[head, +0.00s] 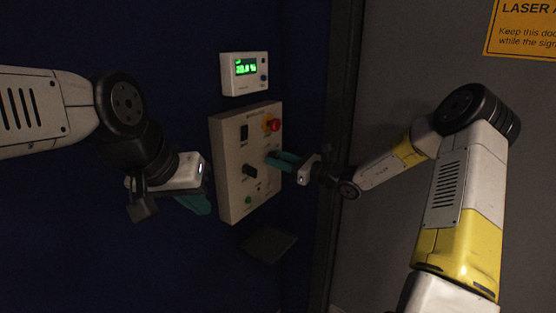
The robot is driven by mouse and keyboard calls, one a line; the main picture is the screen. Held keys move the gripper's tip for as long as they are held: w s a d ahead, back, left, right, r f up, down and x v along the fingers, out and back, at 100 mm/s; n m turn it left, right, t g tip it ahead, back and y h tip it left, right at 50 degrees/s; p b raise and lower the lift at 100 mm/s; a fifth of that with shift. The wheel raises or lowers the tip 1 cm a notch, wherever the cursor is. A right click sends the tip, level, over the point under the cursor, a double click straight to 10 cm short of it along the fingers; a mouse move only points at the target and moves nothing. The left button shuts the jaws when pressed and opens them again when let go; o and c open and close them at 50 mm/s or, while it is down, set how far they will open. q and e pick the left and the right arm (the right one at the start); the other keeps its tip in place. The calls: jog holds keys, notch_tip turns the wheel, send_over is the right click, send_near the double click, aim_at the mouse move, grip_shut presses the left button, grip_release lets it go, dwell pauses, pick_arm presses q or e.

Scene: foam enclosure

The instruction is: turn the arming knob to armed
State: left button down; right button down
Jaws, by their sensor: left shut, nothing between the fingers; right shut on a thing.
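A beige control panel (232,185) is on the dark blue wall, with a black knob (249,170) at its middle left. My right gripper (271,158) has its teal fingers at the panel's right side, shut on a small control that they mostly hide. From its place this appears to be the arming knob; its pointer and the labels are too small to read. My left gripper (207,208) is shut and empty, in front of the wall left of the panel and apart from it.
On the panel are a red push button (272,125) above my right fingers, a black switch (244,132) and a green button (248,200). A lit display box (244,73) is above. A dark flat plate (269,244) is below. A grey door (410,60) with a yellow sign (522,30) is right.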

jog(key=shift+m+t, duration=0.4)
jog(key=shift+m, duration=2)
jog(key=c, duration=1)
grip_release()
jog(key=r+v, duration=0.1)
jog(key=v, duration=0.6)
jog(key=shift+s+d+f, duration=0.25)
jog(key=shift+d+f, duration=0.1)
jog(key=shift+f, duration=0.2)
jog(key=shift+s+a, duration=0.1)
